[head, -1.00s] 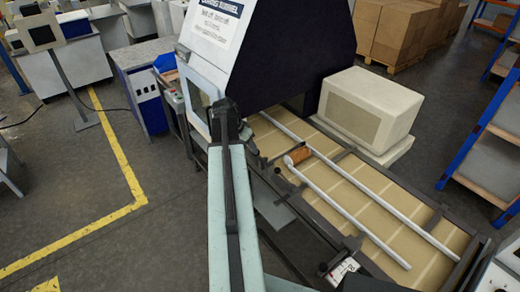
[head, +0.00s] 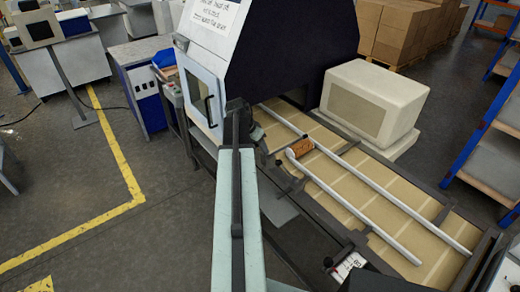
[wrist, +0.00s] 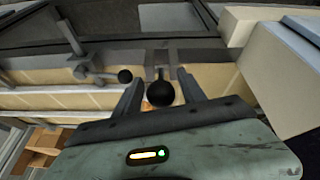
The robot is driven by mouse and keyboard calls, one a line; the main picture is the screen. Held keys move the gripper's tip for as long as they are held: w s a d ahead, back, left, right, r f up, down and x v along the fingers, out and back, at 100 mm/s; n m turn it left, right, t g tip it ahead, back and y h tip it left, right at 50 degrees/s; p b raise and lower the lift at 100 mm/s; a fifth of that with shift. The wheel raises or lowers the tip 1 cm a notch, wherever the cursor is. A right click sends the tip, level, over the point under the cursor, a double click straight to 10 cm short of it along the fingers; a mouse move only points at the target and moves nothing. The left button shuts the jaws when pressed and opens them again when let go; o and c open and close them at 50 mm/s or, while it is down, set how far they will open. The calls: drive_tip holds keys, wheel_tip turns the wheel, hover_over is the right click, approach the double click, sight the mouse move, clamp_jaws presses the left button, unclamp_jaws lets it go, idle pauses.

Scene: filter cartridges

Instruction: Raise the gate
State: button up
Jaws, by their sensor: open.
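A black ball knob (wrist: 160,93) on a short dark stem shows in the wrist view. It lies between the two fingers of my gripper (wrist: 160,90), which is open with a gap visible on either side. I cannot tell how deep the knob sits between the fingers. The gate itself is not clearly told apart; the dark-hooded machine (head: 290,50) stands over the conveyor belt (head: 375,205) in the head view. My arm hides part of the machine's near side and my gripper there. An orange-brown cartridge (head: 300,147) lies on the belt by the near white rail.
Two white rails (head: 385,190) run along the belt. A beige box (head: 372,105) stands beyond the belt. Blue shelving (head: 480,120) is at the right; open floor (head: 70,180) lies left.

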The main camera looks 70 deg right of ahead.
drive_tip(key=shift+c, duration=0.3)
clamp_jaws()
idle(1.0)
